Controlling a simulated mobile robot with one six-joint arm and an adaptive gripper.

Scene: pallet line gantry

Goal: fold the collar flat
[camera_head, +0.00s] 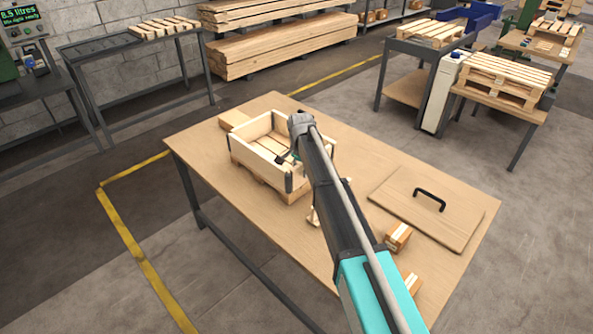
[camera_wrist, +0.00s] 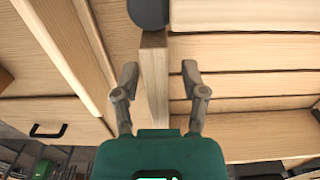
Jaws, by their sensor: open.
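The wooden collar (camera_head: 255,165) stands upright as an open box on a small pallet (camera_head: 262,186) on the table. Dark hinges show at its corners. My gripper (camera_head: 290,157) is at the collar's right part, partly hidden by my arm. In the wrist view, my gripper (camera_wrist: 160,78) is open, its fingers on either side of an upright board of the collar (camera_wrist: 154,75). I see a gap beside the fingers, and cannot tell whether either touches the board. A dark rounded hinge (camera_wrist: 148,12) shows at the top.
On the wooden table (camera_head: 215,160), a lid-like board (camera_head: 410,212) with a black handle (camera_head: 430,198) lies to the right. A wooden block (camera_head: 233,120) lies behind the collar. The table's left front is clear.

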